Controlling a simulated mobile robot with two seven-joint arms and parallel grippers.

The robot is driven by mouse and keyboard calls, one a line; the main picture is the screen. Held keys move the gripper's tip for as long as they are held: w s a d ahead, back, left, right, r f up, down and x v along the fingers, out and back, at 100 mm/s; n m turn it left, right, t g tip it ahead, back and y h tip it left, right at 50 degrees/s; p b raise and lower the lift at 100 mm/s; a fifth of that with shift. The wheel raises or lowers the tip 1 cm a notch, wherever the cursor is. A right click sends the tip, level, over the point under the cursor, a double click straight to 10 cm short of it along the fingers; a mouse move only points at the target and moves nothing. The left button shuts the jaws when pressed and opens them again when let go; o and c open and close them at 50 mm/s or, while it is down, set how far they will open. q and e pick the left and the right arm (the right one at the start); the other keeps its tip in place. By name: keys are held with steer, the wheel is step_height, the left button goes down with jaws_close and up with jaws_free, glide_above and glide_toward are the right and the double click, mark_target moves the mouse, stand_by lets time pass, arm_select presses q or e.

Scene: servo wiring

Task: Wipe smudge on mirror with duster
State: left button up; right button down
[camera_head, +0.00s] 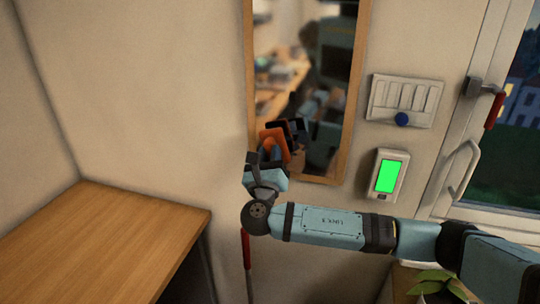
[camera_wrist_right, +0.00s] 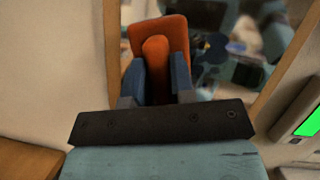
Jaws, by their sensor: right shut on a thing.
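The mirror (camera_head: 300,70) is tall, with a light wood frame, and hangs on the wall at the upper middle of the head view. It also fills the back of the right wrist view (camera_wrist_right: 205,30). My right gripper (camera_head: 275,155) is at the mirror's lower left part, shut on the orange duster (camera_head: 272,137). In the right wrist view the duster (camera_wrist_right: 158,50) sits between the two blue fingers, its flat head towards the glass. I cannot tell whether it touches the glass. No smudge can be made out among the blurred reflections. My left gripper is not in view.
Right of the mirror are a switch panel (camera_head: 404,100) with a blue knob and a device with a green screen (camera_head: 387,174). A glass door (camera_head: 510,120) stands at the far right. A wooden table (camera_head: 100,240) is at lower left. A plant (camera_head: 440,285) is at lower right.

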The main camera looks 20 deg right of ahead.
steer(key=shift+w+d, duration=0.25)
steer(key=shift+w, duration=0.1)
steer(key=shift+w+d, duration=0.3)
steer(key=shift+w, duration=0.15)
